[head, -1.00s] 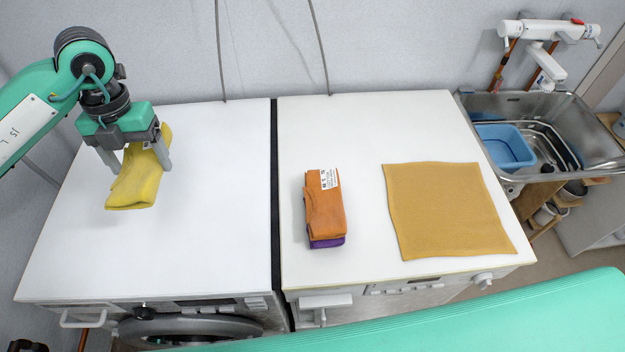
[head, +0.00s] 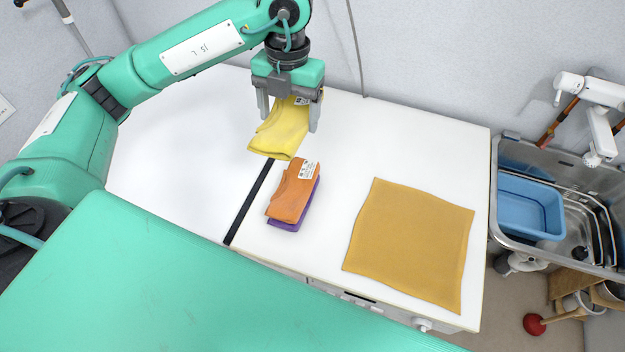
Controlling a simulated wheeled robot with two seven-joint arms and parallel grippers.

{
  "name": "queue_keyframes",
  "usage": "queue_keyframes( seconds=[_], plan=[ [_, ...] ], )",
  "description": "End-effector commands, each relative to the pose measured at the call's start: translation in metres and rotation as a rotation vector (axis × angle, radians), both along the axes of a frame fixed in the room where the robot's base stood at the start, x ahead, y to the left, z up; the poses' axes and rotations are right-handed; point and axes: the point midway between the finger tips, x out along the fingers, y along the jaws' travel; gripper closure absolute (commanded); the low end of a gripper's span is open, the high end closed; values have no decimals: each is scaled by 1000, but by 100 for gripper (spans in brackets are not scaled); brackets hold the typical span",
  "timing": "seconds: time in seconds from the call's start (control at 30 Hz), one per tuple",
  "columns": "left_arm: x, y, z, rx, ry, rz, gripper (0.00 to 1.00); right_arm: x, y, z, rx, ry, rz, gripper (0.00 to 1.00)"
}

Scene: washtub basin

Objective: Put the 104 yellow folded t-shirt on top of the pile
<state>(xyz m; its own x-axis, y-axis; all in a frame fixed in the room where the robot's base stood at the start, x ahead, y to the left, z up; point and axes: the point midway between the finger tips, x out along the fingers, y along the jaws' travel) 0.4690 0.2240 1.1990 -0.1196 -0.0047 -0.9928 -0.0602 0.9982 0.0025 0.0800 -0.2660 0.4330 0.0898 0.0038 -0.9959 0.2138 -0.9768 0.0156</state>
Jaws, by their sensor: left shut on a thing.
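The yellow folded t-shirt (head: 280,131) hangs in my left gripper (head: 289,118), whose fingers are shut on it. A white label shows at its upper edge. It is above the white tops, just behind the pile in the picture. The pile is an orange folded cloth (head: 290,196) with a white label, lying on a purple folded cloth (head: 305,213). A gap shows between the yellow t-shirt and the pile; its height above the surface is hard to tell. My right gripper is not in view.
A flat mustard cloth (head: 410,240) lies on the right white top (head: 430,150). A dark gap (head: 246,205) separates the two tops. A metal sink with a blue basin (head: 530,207) is at the right. The left top is clear.

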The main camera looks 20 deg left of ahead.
Motion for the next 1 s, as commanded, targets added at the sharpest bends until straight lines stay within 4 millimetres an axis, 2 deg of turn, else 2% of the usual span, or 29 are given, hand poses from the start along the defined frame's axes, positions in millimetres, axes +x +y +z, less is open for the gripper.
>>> queue_keyframes(
  seconds=[0.33, 0.57, 0.8, 1.0],
  plan=[
    [-1, 0, -50, -1, 6, 0, 50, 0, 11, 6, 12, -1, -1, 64],
    [-2, 0, -87, 0, 7, 0, 50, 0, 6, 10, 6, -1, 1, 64],
    [-1, 0, -136, 1, 5, 1, 50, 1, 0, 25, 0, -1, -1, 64],
    [0, 0, -153, 0, 2, 0, 50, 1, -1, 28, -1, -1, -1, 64]
  ],
)
